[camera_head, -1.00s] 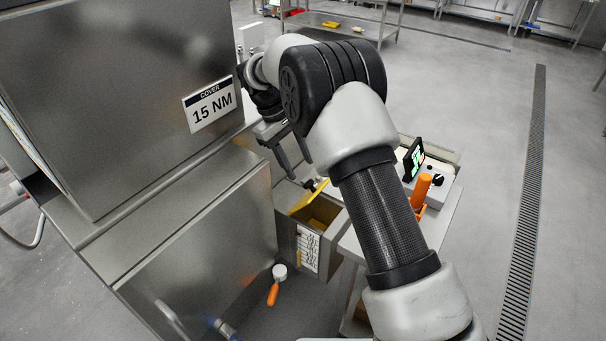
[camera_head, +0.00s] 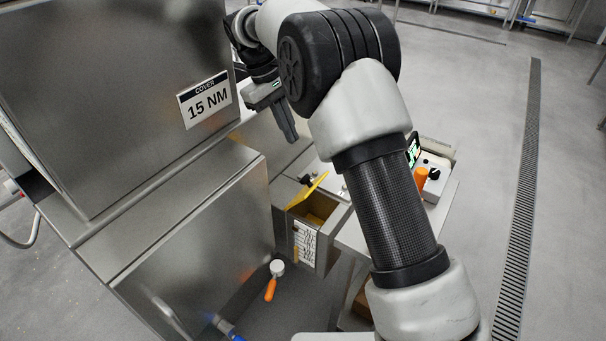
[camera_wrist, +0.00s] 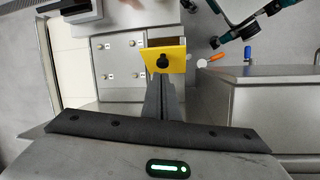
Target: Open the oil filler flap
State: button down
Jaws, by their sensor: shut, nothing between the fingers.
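The yellow flap (camera_head: 307,190), apparently the oil filler flap, stands tilted up on the edge of an open metal box (camera_head: 325,221) in the head view. A black knob sits by its upper end. The box's brown interior shows beside the flap. In the wrist view the flap (camera_wrist: 176,52) faces me with its black knob near the middle, and a strip of brown opening shows behind it. My gripper (camera_head: 291,137) is shut and empty, above the flap and apart from it in the head view. In the wrist view my fingertips (camera_wrist: 163,78) overlap the flap's lower edge in the picture.
A large steel machine with a "15 NM" cover (camera_head: 160,60) stands close on the left. An orange-handled tool (camera_head: 272,281) lies below the box. A bench with a small screen and an orange object (camera_head: 420,178) is on the right. Open floor lies beyond.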

jog(key=s+d+r+m+t+y, duration=0.2)
jog(key=s+d+r+m, duration=0.2)
jog(key=s+d+r, duration=0.8)
jog(key=s+d+r+m+t, duration=0.15)
jog(key=s+d, duration=0.25)
jog(key=s, duration=0.6)
jog(key=s+d+f+n+g+b, duration=0.2)
jog(key=s+d+f+b, duration=0.1)
jog(key=s+f, duration=0.75)
jog(key=w+d+f+n+h+b, duration=0.25)
jog(key=f+n+h, duration=0.25)
jog(key=f+n, duration=0.25)
jog(key=w+d+f+n+h+b, duration=0.2)
jog(key=w+f+n+h+b, duration=0.15)
jog(key=f+n+h, duration=0.35)
jog(key=w+a+f+n+t+y+b, duration=0.3)
jog(key=w+a+f+n+t, duration=0.25)
jog(key=a+n+t, duration=0.45)
jog(key=w+a+f+n+t+y+b, duration=0.35)
jog(key=w+a+f+n+t, duration=0.3)
jog(key=n, duration=0.65)
jog(key=w+r+b, duration=0.1)
jog(key=w+r, duration=0.3)
jog(key=w, duration=0.5)
jog(key=shift+w+a+r, duration=0.15)
jog(key=shift+a+r, duration=0.1)
jog(key=shift+a, duration=0.15)
